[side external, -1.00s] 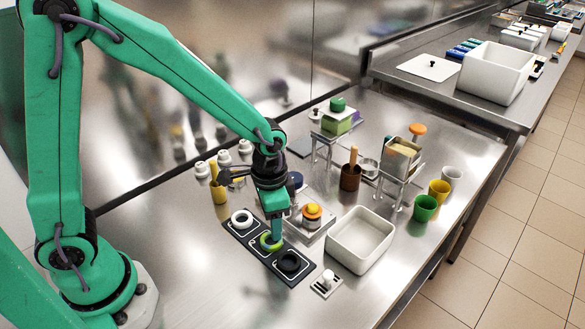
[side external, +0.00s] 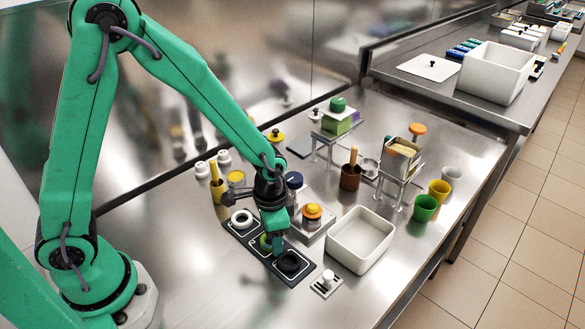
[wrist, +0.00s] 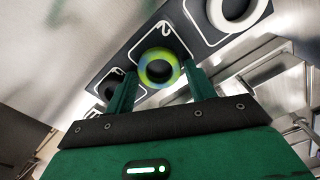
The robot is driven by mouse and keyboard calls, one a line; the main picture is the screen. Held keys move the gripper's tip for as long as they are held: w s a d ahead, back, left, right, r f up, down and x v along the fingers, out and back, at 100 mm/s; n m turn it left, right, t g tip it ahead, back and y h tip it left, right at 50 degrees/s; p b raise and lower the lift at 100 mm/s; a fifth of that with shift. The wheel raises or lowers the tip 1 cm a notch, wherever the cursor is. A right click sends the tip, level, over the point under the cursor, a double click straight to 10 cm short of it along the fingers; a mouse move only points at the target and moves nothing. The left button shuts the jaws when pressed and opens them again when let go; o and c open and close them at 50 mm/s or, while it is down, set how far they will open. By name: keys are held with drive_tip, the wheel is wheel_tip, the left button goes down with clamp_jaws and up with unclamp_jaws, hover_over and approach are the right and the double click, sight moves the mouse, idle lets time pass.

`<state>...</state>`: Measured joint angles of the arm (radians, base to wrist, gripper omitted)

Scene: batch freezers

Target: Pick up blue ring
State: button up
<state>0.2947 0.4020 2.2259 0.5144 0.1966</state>
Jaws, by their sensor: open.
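A multicoloured ring of green, yellow and blue (wrist: 159,68) lies in the middle square, marked 2, of a dark tray (side external: 236,234). No plainly blue ring shows. In the side view this ring looks green (side external: 265,243) and is partly hidden by my gripper (side external: 279,250). In the wrist view my gripper (wrist: 160,90) is open and empty. Its two fingers stand on either side of the ring, which shows just beyond the gap. A white ring (side external: 242,219) and a black ring (side external: 289,263) lie in the tray's outer squares.
A white bin (side external: 360,240) stands right of the tray. A small switch plate (side external: 327,284) lies near the front. A plate with an orange-topped button (side external: 312,211) is behind the tray. The counter's front left is clear.

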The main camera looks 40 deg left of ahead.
idle(0.4)
drive_tip(key=c, duration=0.7)
drive_tip(key=shift+r, duration=0.1)
drive_tip(key=shift+c, duration=0.2)
drive_tip(key=shift+r, duration=0.75)
drive_tip(key=r, duration=0.3)
drive_tip(key=shift+s+d, duration=0.25)
drive_tip(key=shift+d, duration=0.05)
drive_tip(key=s+d+r, duration=0.6)
drive_tip(key=s+d, duration=0.1)
drive_tip(key=s, duration=0.1)
drive_tip(key=shift+d+r, duration=0.15)
drive_tip(key=shift+s, duration=0.1)
